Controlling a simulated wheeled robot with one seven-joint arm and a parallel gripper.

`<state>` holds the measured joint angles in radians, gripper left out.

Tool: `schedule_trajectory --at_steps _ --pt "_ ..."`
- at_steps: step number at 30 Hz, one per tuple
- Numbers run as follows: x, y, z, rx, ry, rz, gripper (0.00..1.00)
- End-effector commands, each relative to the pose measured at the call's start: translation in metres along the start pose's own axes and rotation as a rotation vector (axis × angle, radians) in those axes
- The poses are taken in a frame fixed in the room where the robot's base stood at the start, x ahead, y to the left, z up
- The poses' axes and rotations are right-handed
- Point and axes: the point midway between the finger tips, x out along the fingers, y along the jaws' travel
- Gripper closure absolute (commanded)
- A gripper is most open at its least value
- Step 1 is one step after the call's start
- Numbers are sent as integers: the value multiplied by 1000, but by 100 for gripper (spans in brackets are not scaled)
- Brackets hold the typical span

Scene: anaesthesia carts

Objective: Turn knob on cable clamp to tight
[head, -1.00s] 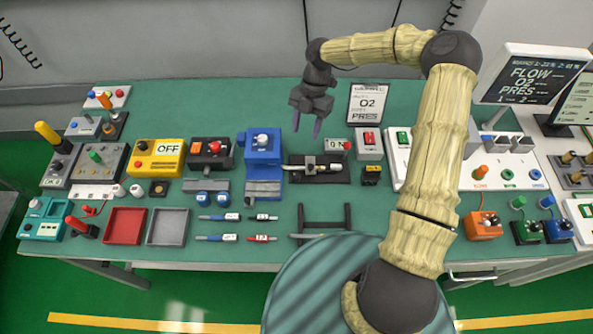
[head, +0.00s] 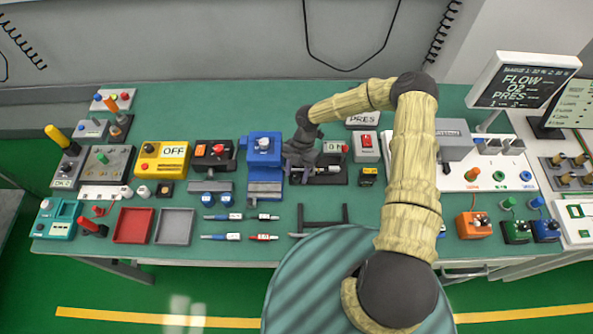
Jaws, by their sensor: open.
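The cable clamp is a dark base plate (head: 338,180) near the middle of the green table, with a pale cable end (head: 331,169) sticking out to the right. A small readout box (head: 337,147) stands at its back right; its characters are too small to read surely. My gripper (head: 299,178) is open, pointing down over the left part of the clamp. It hides the clamp's knob and middle, so I cannot tell how the knob is turned or whether the fingers touch it.
A blue vise-like device (head: 264,150) stands close on the left of my gripper. A grey box with a red switch (head: 366,146) and a small black-and-yellow block (head: 368,176) stand to the right. A dark stand (head: 322,219) and several pens (head: 222,237) lie in front.

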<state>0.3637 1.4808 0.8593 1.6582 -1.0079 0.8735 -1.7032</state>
Motion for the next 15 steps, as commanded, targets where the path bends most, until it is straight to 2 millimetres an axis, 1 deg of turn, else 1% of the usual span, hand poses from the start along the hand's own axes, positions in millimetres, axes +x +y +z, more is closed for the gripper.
schedule_trajectory --at_steps 4,11,12,14,15 --pt "7 0 0 1 1 0 54" --pt "8 0 0 1 0 0 54" --pt "8 0 0 1 0 0 58" --pt "8 0 0 1 0 0 70" --pt "8 0 0 1 0 0 78"
